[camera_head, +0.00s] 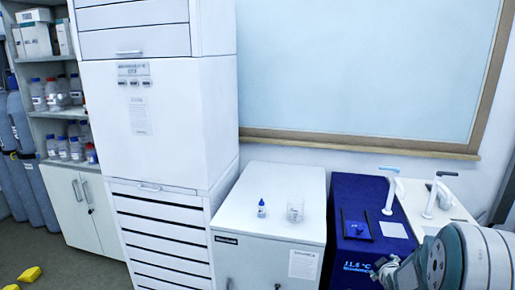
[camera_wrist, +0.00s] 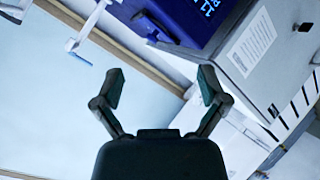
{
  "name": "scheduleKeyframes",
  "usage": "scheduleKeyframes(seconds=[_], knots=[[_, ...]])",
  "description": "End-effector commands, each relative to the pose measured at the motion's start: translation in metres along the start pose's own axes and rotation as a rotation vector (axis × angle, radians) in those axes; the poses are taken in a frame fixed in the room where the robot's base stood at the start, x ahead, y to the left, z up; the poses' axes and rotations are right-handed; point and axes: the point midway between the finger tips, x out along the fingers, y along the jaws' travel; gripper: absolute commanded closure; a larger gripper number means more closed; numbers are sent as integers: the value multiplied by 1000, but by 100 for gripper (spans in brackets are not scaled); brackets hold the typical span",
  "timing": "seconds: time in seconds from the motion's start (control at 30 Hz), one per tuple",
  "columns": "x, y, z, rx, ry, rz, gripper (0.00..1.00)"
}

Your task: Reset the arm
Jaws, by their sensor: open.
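My gripper (camera_wrist: 158,92) shows in the wrist view with its two dark fingers spread apart and nothing between them. The wrist view is turned, with the wall board and its wooden frame behind the fingers. In the head view part of my arm (camera_head: 450,262) reaches in at the lower right corner; the fingers are not clear there. The arm is in front of the right-hand white unit and near the blue unit.
A white cabinet (camera_head: 262,268) carries a small dropper bottle (camera_head: 261,209) and a clear beaker (camera_head: 295,209). A blue unit (camera_head: 350,193) with a lit display stands beside it. A tall white stack (camera_head: 160,120) and bottle shelves are at left.

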Motion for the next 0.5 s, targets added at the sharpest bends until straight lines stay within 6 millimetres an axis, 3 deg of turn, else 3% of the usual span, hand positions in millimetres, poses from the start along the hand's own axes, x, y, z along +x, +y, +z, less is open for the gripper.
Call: scheduleKeyframes(seconds=[0.03, 0.2, 0.5], knots=[[-16, 2, -15, 18, -9, -9, 8], [-68, -1, -49, 105, -69, -55, 8], [-171, -24, -86, 269, -173, -144, 8]])
